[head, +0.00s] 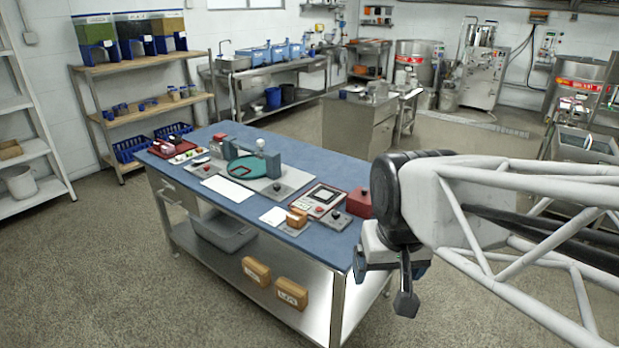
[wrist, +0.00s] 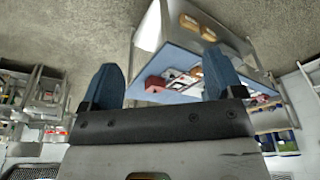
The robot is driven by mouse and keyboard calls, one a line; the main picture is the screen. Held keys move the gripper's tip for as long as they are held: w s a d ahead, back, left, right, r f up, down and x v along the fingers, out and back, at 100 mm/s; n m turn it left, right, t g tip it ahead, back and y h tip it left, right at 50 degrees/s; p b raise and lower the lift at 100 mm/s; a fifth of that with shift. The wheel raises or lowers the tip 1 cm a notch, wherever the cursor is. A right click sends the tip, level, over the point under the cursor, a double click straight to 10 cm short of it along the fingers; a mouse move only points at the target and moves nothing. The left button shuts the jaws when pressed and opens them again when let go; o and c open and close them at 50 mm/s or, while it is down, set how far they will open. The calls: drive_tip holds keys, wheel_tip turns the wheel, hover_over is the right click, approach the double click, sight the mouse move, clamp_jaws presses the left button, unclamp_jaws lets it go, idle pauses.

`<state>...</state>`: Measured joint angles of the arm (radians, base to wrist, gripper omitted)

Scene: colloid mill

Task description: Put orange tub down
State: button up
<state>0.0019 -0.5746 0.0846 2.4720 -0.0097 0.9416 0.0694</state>
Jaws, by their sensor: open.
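Two orange tubs with white labels sit on the lower shelf of the blue-topped bench: a left one (head: 256,270) and a right one (head: 291,293). A smaller orange tub (head: 297,217) stands on the bench top near its front edge, beside a white sheet. Orange tubs (wrist: 189,23) also show upside down in the wrist view. My gripper (head: 398,290) hangs off the bench's right end, apart from all the tubs. In the wrist view its two blue fingers (wrist: 162,78) are spread wide with nothing between them.
The blue bench top (head: 330,258) carries a red box (head: 358,201), a keypad device (head: 319,200), a green round dish (head: 247,169) and papers. A grey bin (head: 222,232) sits on the lower shelf. The floor in front is clear.

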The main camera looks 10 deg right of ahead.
drive_tip(key=s, duration=0.1)
drive_tip(key=s+f, duration=0.1)
drive_tip(key=s, duration=0.1)
drive_tip(key=shift+s+d+f+n, duration=0.1)
drive_tip(key=shift+s+n, duration=0.15)
drive_tip(key=shift+n, duration=0.05)
idle(1.6)
